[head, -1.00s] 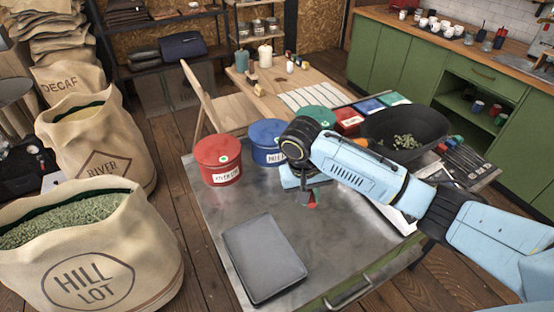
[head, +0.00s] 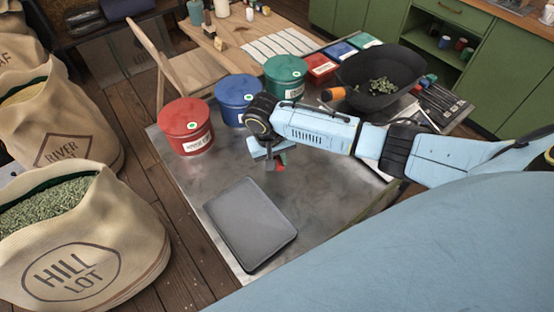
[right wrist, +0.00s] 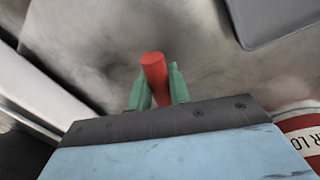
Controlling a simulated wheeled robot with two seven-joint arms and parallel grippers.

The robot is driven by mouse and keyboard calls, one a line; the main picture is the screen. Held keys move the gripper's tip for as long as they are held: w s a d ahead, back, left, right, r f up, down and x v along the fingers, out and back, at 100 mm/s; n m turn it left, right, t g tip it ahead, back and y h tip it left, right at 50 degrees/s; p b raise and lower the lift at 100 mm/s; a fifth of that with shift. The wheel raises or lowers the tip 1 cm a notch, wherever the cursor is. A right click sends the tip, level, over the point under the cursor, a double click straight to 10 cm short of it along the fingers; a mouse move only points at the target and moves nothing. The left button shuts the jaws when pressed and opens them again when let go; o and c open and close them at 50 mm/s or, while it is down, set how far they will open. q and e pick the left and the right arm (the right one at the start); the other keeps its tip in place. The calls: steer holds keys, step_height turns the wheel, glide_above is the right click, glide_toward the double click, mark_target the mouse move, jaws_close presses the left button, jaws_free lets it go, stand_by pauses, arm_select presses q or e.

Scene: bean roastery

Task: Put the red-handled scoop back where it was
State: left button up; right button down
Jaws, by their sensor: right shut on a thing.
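The red-handled scoop shows only as a red handle (right wrist: 154,76), upright between the green fingertips in the right wrist view; its bowl is hidden. In the head view a small bit of the red handle (head: 283,160) shows by the fingers. My right gripper (head: 275,164) is shut on the handle above the metal table (head: 215,172), between the red tin and the table's right side. I cannot tell whether the scoop touches the table. My left gripper is not in view.
A grey tray (head: 250,222) lies at the table's front. A red tin (head: 186,130), blue tin (head: 235,100) and green tin (head: 286,78) stand behind and left of the gripper. A black bowl (head: 378,85) with beans and an orange handle (head: 333,94) lie behind my arm.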

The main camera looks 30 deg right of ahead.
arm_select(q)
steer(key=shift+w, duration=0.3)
arm_select(e)
steer(key=shift+f, duration=0.25)
steer(key=c, duration=1.3)
jaws_free()
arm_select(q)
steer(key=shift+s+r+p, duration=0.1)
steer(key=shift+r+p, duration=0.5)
arm_select(e)
step_height(320, 180, up, 12)
steer(key=a, duration=0.2)
steer(key=shift+a, duration=0.15)
steer(key=shift+w, duration=0.1)
